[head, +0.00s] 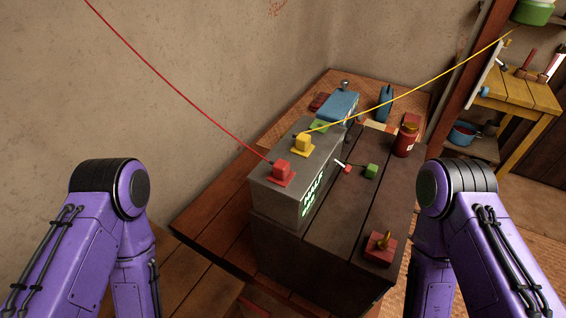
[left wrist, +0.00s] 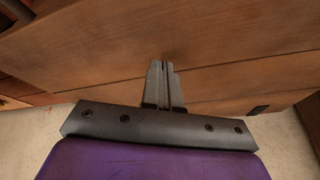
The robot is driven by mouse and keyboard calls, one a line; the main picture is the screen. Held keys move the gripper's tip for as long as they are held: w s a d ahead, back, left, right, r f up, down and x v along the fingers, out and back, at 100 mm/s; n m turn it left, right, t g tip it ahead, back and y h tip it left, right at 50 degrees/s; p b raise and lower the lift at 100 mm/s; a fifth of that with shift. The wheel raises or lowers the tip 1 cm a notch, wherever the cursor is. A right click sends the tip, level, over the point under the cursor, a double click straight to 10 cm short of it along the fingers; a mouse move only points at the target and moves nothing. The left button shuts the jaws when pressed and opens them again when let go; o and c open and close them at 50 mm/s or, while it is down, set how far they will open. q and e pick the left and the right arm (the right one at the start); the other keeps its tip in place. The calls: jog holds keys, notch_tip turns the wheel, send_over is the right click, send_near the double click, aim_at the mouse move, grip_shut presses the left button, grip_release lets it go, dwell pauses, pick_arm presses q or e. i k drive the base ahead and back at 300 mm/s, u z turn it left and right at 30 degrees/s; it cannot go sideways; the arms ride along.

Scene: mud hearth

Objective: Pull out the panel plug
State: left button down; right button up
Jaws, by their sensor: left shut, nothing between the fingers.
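A grey panel box (head: 264,195) with glowing green lettering on its front stands on a dark wooden chest. On its top are a red plug (head: 282,171) with a red cable, a yellow plug (head: 303,143) with a yellow cable, and a green piece (head: 319,125) behind them. Both cables run taut up and away. My left gripper (left wrist: 163,66) is shut and empty in the left wrist view, over brown wooden boards, with no plug near it there. In the head view only my purple arm links show at both sides. Both grippers are out of that view.
On the dark chest (head: 340,238) are a small green block (head: 371,171), a red-tipped lever (head: 345,167), a dark red jar (head: 404,140) and a red block with a brass knob (head: 380,247). A blue box (head: 338,107) stands behind the panel. A yellow table (head: 520,92) is at right.

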aim_at(281, 168)
jog(key=k, duration=1.5)
jog(key=z, duration=0.85)
jog(key=i, duration=0.65)
jog(key=u, duration=1.05)
